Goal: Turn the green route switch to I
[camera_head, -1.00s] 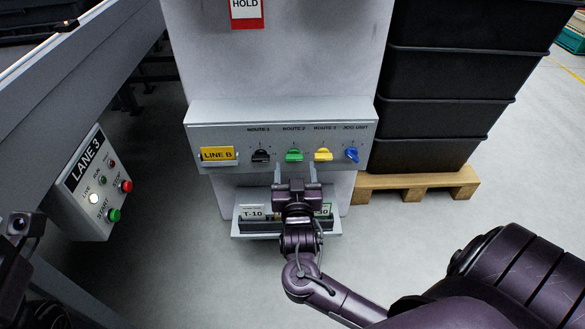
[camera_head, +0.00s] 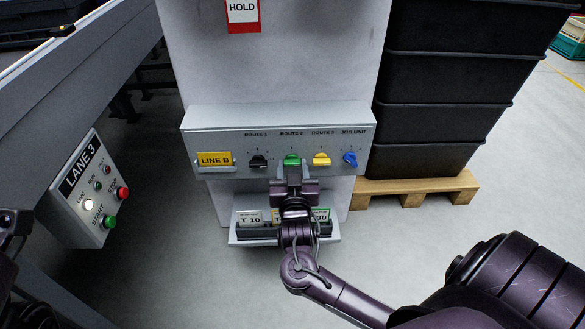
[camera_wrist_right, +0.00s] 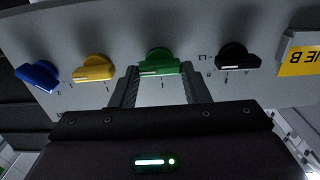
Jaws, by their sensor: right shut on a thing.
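The green route switch (camera_head: 291,159) sits under the ROUTE 2 label on the sloped grey panel (camera_head: 240,141). My right gripper (camera_head: 293,172) reaches it from below and is shut on it. In the right wrist view the green switch (camera_wrist_right: 160,62) lies between the tips of the two fingers (camera_wrist_right: 161,84), and its white stripe runs about level across the picture. A small I mark shows just below it there. The fingers hide part of the switch's lower side in the head view. Only a dark piece of my left arm shows at the left edge; its gripper is out of view.
A black switch (camera_head: 257,160) is left of the green one; a yellow switch (camera_head: 321,159) and a blue switch (camera_head: 350,159) are right. A card tray (camera_head: 250,237) lies below. The LANE 3 box (camera_head: 85,190) stands left, black crates (camera_head: 435,100) on a pallet right.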

